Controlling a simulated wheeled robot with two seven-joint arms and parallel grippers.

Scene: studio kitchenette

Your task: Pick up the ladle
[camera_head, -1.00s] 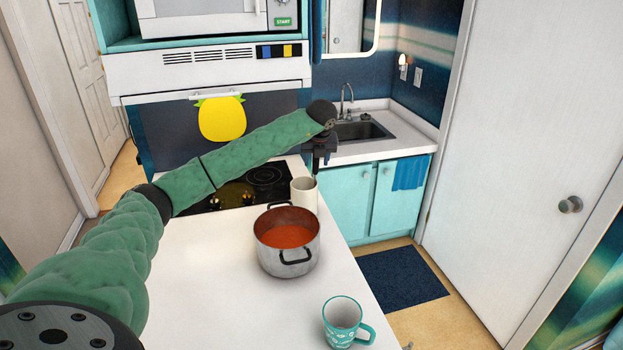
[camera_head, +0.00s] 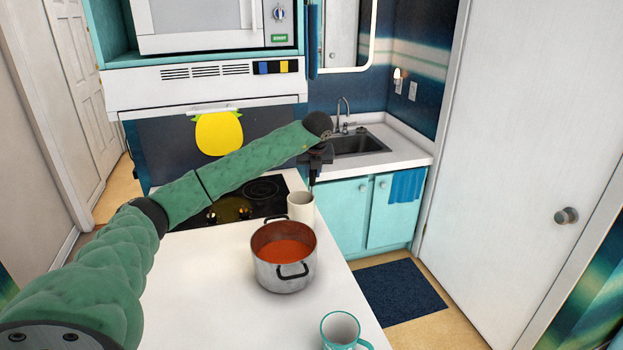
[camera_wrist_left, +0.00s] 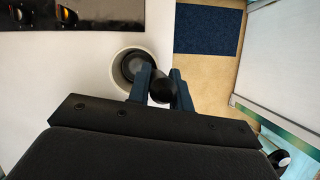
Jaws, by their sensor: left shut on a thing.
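My left gripper (camera_head: 313,180) is above the white cylindrical holder (camera_head: 301,208) on the counter. In the left wrist view its fingers (camera_wrist_left: 162,84) are shut on a dark, round-ended piece (camera_wrist_left: 163,91), which I take to be the ladle's handle. A dark rounded shape shows inside the white holder (camera_wrist_left: 117,68), beside the fingers; I cannot tell for sure that it is the ladle's bowl. Most of the ladle is hidden by the gripper and the holder. My right gripper is not in view.
A steel pot (camera_head: 284,268) with red soup stands in front of the holder. A teal mug (camera_head: 340,332) is near the counter's front edge. The black cooktop (camera_head: 240,203) lies behind and left. The sink (camera_head: 358,144) is at the back right. White counter is free left of the pot.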

